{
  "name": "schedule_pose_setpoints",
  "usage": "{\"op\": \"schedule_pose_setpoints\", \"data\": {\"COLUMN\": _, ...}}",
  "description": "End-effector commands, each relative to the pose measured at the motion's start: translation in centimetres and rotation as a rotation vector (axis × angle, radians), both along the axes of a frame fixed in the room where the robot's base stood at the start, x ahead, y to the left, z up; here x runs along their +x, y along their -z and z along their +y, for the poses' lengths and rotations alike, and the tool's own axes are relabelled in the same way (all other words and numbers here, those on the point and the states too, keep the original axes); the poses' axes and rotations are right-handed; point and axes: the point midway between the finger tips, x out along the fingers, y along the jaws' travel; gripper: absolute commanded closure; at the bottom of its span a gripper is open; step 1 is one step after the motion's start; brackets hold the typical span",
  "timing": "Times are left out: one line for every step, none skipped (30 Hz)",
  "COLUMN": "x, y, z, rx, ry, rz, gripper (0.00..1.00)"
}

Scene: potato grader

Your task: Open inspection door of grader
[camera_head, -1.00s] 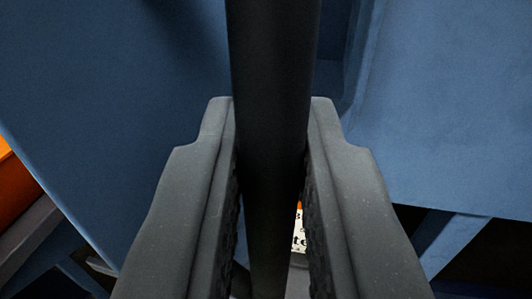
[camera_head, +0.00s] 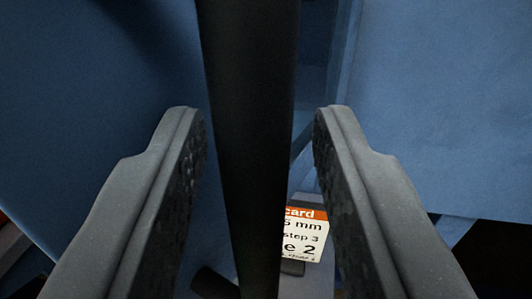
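A long black bar (camera_head: 248,60), which looks like a handle, runs from the top of the view down between my fingers. My gripper (camera_head: 256,110) is open around it. There is a gap on both sides of the bar, a little wider on the right, and neither finger visibly touches it. A blue panel (camera_head: 90,110) of the grader fills the left side behind the bar. Another blue panel (camera_head: 440,90) fills the right side. I cannot tell which of these is the inspection door. The bar's lower end and mounting are hidden or out of view.
A white card with an orange header (camera_head: 303,236) and printed text shows low between the bar and the right finger. A dark gap (camera_head: 500,245) lies under the right panel. A small dark rounded part (camera_head: 212,284) shows at the bottom.

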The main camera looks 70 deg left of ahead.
Motion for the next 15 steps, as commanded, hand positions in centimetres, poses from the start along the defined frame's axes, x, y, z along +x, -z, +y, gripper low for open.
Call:
{"op": "schedule_pose_setpoints", "data": {"x": 0.0, "y": 0.1, "z": 0.0, "rx": -0.001, "ry": -0.001, "rz": 0.0, "gripper": 0.67}}
{"op": "schedule_pose_setpoints", "data": {"x": 0.0, "y": 0.1, "z": 0.0, "rx": -0.001, "ry": -0.001, "rz": 0.001, "gripper": 0.67}}
{"op": "schedule_pose_setpoints", "data": {"x": 0.0, "y": 0.1, "z": 0.0, "rx": -0.001, "ry": -0.001, "rz": 0.001, "gripper": 0.67}}
{"op": "schedule_pose_setpoints", "data": {"x": -0.1, "y": 0.1, "z": -0.1, "rx": -0.001, "ry": 0.0, "rz": 0.002, "gripper": 0.67}}
{"op": "schedule_pose_setpoints", "data": {"x": -0.1, "y": 0.1, "z": -0.2, "rx": -0.001, "ry": 0.0, "rz": 0.002, "gripper": 0.67}}
{"op": "schedule_pose_setpoints", "data": {"x": -0.2, "y": 0.2, "z": -0.5, "rx": -0.001, "ry": 0.001, "rz": 0.002, "gripper": 0.67}}
{"op": "schedule_pose_setpoints", "data": {"x": -0.2, "y": 0.2, "z": -0.7, "rx": -0.001, "ry": 0.001, "rz": 0.002, "gripper": 0.67}}
{"op": "schedule_pose_setpoints", "data": {"x": -0.3, "y": 0.2, "z": -1.0, "rx": -0.001, "ry": 0.002, "rz": 0.002, "gripper": 0.67}}
{"op": "schedule_pose_setpoints", "data": {"x": -0.5, "y": 0.2, "z": -1.4, "rx": -0.001, "ry": 0.002, "rz": 0.003, "gripper": 0.67}}
{"op": "schedule_pose_setpoints", "data": {"x": -0.6, "y": 0.3, "z": -1.8, "rx": -0.001, "ry": 0.002, "rz": 0.002, "gripper": 0.67}}
{"op": "schedule_pose_setpoints", "data": {"x": -0.8, "y": 0.3, "z": -2.2, "rx": -0.001, "ry": 0.003, "rz": 0.002, "gripper": 0.67}}
{"op": "schedule_pose_setpoints", "data": {"x": -1.0, "y": 0.3, "z": -2.9, "rx": -0.002, "ry": 0.004, "rz": 0.002, "gripper": 0.67}}
{"op": "schedule_pose_setpoints", "data": {"x": -1.2, "y": 0.3, "z": -3.4, "rx": -0.003, "ry": 0.004, "rz": 0.002, "gripper": 0.67}}
{"op": "schedule_pose_setpoints", "data": {"x": -1.4, "y": 0.3, "z": -3.9, "rx": -0.004, "ry": 0.005, "rz": 0.002, "gripper": 0.67}}
{"op": "schedule_pose_setpoints", "data": {"x": -1.7, "y": 0.4, "z": -4.6, "rx": -0.005, "ry": 0.004, "rz": 0.002, "gripper": 0.67}}
